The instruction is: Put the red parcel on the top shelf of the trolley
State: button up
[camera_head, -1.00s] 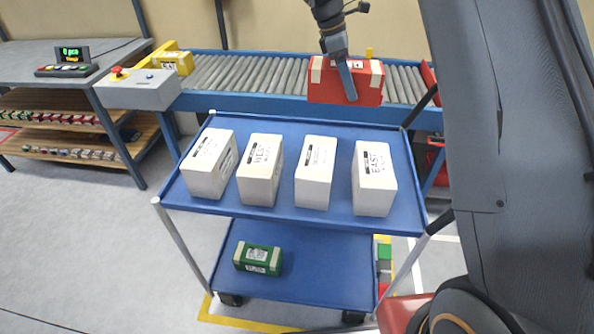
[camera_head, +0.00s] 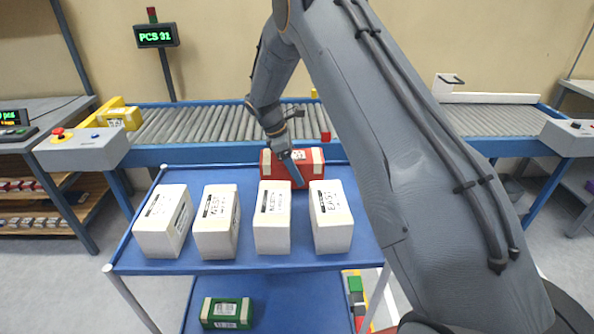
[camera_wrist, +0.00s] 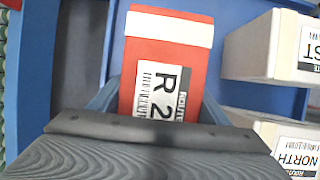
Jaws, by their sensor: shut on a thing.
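The red parcel (camera_head: 313,158) with pale end bands is in my gripper (camera_head: 292,170), at the back edge of the trolley's blue top shelf (camera_head: 363,240). In the wrist view the red parcel (camera_wrist: 166,60), labelled with an R and a 2, lies between the two fingers of my gripper (camera_wrist: 160,100), with blue surface beneath. I cannot tell whether it touches the shelf.
Several white boxes (camera_head: 272,220) stand in a row on the top shelf. A green parcel (camera_head: 226,313) is on the lower shelf (camera_head: 280,300). A roller conveyor (camera_head: 200,122) runs behind, with a yellow parcel (camera_head: 120,115) at its left. The shelf's right strip looks bare.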

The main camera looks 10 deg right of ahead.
jog(key=shift+f, duration=0.5)
jog(key=shift+f, duration=0.1)
jog(key=o, duration=1.5)
jog(key=shift+f, duration=0.1)
jog(key=shift+c, duration=0.2)
jog(key=b+v, duration=0.3)
jog(key=v, duration=0.9)
